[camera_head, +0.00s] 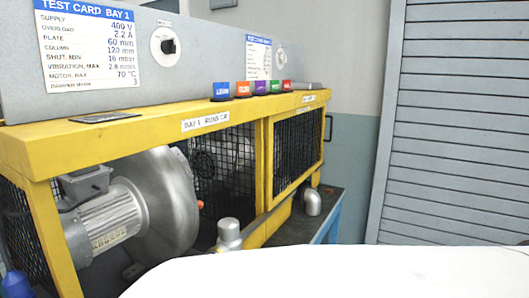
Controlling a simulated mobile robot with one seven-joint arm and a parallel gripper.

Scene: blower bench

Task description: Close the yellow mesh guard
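A yellow guard frame (268,165) with black mesh runs along the bench. Its right section has black mesh (297,143) across its front, and a dark loop handle (329,127) shows at its far right end. In the left section, a silver blower (165,205) with a ribbed motor shows with no mesh in front of it. Dark mesh (228,160) stands behind the blower. I cannot tell which panel is the hinged one or how far it stands open. My gripper is not in view.
A large white surface, perhaps part of my body, fills the lower right. Metal pipe stubs (229,234) and (312,202) stand near the frame. Coloured blocks (243,89) line the top ledge below a grey control panel (200,55). A grey shutter (455,120) is at right.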

